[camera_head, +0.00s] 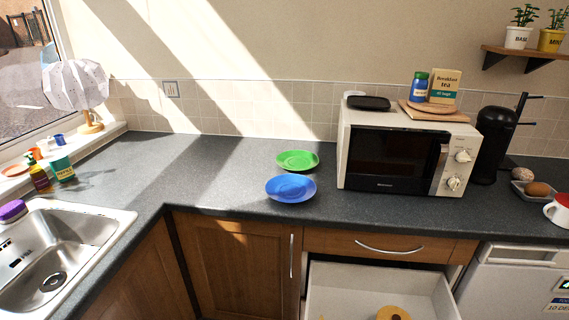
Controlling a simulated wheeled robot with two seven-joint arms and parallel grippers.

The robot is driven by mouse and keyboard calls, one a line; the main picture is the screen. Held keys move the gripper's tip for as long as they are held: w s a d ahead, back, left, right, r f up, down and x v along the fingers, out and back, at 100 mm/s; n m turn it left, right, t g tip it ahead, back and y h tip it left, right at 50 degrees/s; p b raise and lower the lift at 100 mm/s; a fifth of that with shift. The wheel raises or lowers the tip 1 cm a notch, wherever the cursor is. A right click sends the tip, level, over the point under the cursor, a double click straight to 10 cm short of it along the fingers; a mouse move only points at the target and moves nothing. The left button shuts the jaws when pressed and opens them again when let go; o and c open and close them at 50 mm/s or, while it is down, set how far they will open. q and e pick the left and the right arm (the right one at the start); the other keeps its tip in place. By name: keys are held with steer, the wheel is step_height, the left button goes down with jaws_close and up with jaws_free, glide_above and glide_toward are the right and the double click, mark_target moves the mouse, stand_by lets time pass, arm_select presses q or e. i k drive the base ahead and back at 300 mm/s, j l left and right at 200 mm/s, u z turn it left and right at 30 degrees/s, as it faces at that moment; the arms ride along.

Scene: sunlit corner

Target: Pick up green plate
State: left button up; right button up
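A green plate (298,160) lies flat on the dark grey countertop (215,180), left of the microwave and toward the wall. A blue plate (291,188) lies just in front of it, nearer the counter's front edge. The two plates are close together, and I cannot tell whether their rims touch. Neither of my grippers shows in the head view.
A microwave (389,158) stands right of the plates. An open drawer (340,290) juts out below the counter in front of them. A sink (62,245) is at the left. The counter left of the plates is clear.

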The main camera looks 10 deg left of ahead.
mark_target(294, 159)
steer(key=i+j, duration=0.3)
steer(key=j, duration=0.15)
steer(key=i+j, duration=0.3)
steer(key=j, duration=0.15)
steer(key=i+j, duration=0.3)
steer(key=j, duration=0.15)
steer(key=i+j, duration=0.1)
steer(key=i, duration=0.4)
